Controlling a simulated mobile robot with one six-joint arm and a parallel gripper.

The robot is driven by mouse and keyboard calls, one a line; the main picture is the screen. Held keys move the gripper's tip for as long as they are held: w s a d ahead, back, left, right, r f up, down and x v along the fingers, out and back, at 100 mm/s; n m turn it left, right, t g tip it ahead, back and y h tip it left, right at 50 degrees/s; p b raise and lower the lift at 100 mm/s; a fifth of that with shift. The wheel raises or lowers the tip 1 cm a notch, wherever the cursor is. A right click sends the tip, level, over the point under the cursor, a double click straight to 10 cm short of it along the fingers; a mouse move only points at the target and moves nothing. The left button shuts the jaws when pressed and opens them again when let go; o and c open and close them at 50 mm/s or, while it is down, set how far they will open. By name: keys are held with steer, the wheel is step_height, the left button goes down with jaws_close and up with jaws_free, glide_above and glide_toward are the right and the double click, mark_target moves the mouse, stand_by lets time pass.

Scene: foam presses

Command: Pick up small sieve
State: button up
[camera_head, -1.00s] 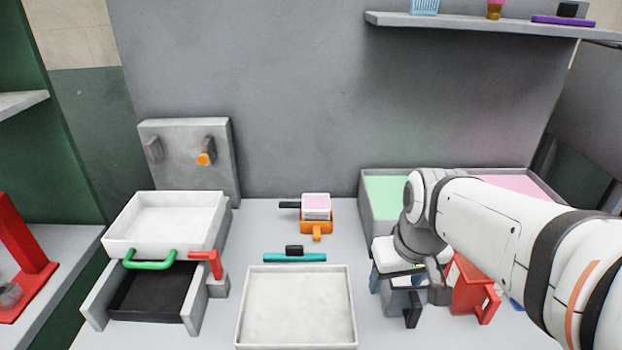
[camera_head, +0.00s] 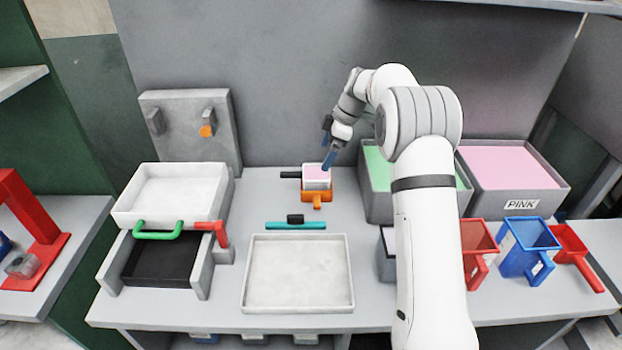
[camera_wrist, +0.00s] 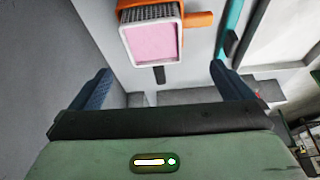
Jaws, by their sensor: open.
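The small sieve (camera_head: 317,184) is a white-rimmed square box with pink in it and a dark handle pointing left. It sits on an orange holder (camera_head: 317,196) at the back middle of the table. The wrist view shows the sieve (camera_wrist: 152,42) near the top, its side a dark mesh and its short handle (camera_wrist: 159,75) pointing down the picture. My gripper (camera_head: 328,158) is just above and beside the sieve, apart from it. In the wrist view my gripper (camera_wrist: 163,85) is open and empty, with the handle showing between its blue fingertips.
A teal squeegee-like tool (camera_head: 296,225) and a white tray (camera_head: 248,300) lie in front. A white tray with a green handle (camera_head: 158,235) stands left. Bins of green (camera_head: 374,205) and pink (camera_head: 515,187) stand right, behind red and blue (camera_head: 527,247) jugs. The grey back wall is close.

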mark_target(314, 169)
steer(key=x, duration=0.2)
steer(key=p+x, duration=0.1)
steer(key=x, duration=0.2)
steer(key=w+p+x, duration=0.1)
steer(key=x, duration=0.2)
steer(key=shift+a+f, duration=0.15)
steer(key=shift+a, duration=0.15)
steer(key=shift+c, duration=0.2)
steer(key=c, duration=1.1)
